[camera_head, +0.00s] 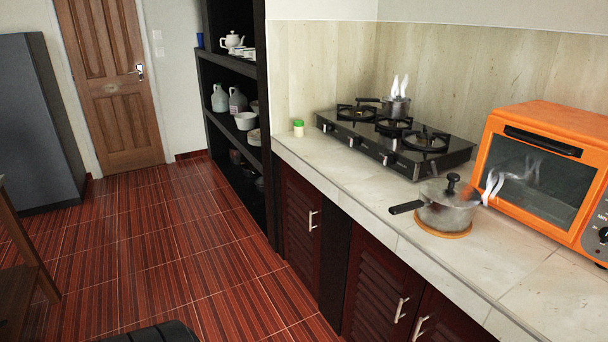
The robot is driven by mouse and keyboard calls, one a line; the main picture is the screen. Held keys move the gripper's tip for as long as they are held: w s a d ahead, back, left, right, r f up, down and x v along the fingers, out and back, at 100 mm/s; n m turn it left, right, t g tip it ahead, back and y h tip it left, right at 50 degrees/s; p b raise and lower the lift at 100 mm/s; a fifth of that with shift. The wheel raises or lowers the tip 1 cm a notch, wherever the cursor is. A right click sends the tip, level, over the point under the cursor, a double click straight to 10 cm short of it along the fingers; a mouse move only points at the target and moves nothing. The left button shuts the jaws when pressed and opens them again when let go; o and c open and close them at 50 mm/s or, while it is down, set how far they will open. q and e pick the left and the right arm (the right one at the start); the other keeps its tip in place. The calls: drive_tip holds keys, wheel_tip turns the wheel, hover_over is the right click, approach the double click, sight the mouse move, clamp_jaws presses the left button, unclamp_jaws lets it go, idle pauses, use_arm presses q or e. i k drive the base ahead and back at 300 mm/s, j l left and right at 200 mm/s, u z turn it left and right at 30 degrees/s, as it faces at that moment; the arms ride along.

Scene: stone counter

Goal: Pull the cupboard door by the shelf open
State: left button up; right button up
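The cupboard door by the shelf (297,232) is a dark red-brown louvred panel under the counter, just right of the black shelf (264,150). It looks shut, flush with the cupboard front. Its upright silver handle (313,220) is near its right edge. Neither my left nor my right gripper is in view, so nothing of mine is seen at the door.
Two more louvred doors (372,285) with silver handles are farther right. The tiled floor (190,240) before the cupboard is clear.

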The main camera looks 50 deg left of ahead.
sight(301, 200)
drive_tip(key=u, duration=1.7)
